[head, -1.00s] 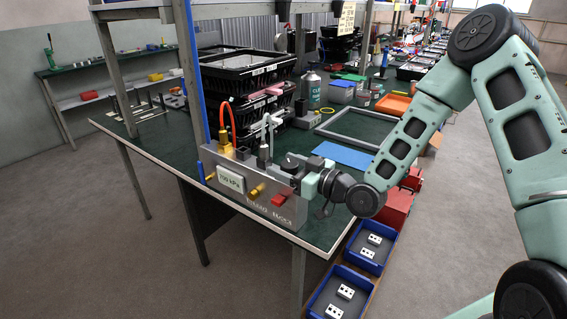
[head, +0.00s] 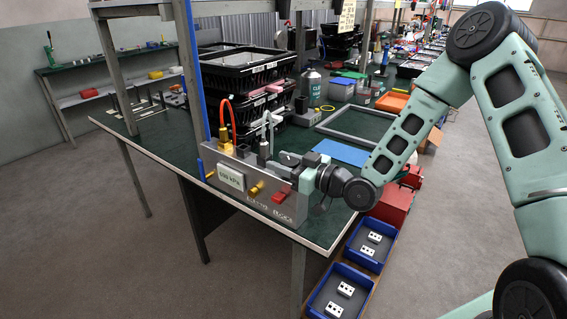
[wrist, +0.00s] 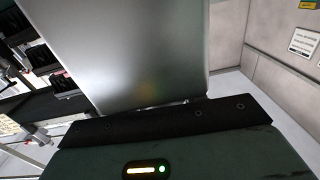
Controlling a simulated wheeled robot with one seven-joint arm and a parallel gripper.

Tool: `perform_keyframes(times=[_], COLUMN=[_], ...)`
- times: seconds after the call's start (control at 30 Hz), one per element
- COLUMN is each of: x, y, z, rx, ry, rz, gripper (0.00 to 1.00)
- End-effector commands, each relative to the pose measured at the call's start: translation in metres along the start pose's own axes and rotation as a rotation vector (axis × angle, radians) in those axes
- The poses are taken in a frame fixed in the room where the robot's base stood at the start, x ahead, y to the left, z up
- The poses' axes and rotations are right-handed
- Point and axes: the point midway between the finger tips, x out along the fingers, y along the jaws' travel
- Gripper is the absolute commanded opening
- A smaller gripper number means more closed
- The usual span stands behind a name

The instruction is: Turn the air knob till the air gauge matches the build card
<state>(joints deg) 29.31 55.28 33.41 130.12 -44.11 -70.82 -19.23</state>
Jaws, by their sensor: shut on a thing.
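The air gauge (head: 231,178) is a pale display on the front of a grey metal test block (head: 270,200) at the table's near corner. It shows a value in kPa, with digits too small to read surely. My gripper (head: 304,172) is at the block's right end, shut on what seems to be the air knob; the jaws hide most of that grip. A dark round part (head: 289,159) shows on top of the block beside the jaws. A cream card (head: 347,14) hangs at the back, perhaps the build card; its print is unreadable. The wrist view shows a grey surface (wrist: 155,50) close up.
Black crates (head: 247,75) stand behind. Blue bins (head: 340,292) lie below the table's right edge. A grey frame (head: 358,127) lies on the table.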

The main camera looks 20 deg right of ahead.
Motion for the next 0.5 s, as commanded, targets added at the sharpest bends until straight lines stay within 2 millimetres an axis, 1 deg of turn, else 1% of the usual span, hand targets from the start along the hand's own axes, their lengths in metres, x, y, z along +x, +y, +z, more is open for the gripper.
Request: perform_keyframes(times=[0.27,0.5], x=[-0.0004,-0.0011], y=[-0.0015,-0.0055], z=[0.0010,0.0003], rx=[-0.006,-0.005], ry=[0.000,-0.001], rz=[-0.177,-0.401], gripper=[0.18,0.18])
